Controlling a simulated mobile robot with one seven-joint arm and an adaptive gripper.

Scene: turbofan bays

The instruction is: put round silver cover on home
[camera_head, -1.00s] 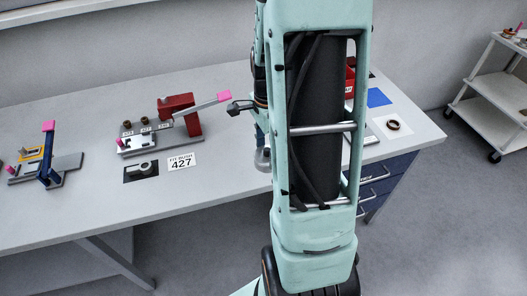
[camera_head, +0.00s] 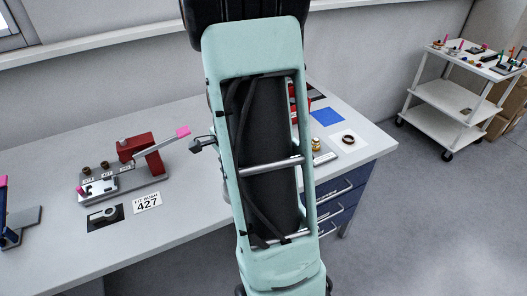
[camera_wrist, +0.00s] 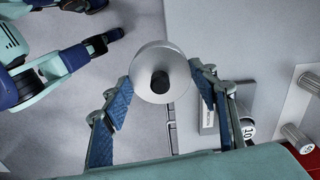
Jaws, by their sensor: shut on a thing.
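No spot is clearly marked as home.
A red toggle fixture (camera_head: 140,152) with a pink-tipped lever stands on the bench (camera_head: 190,215). A blue square (camera_head: 327,117) and a dark ring (camera_head: 348,139) on a white sheet lie at the right. A white cart (camera_head: 450,97) stands beyond open floor.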

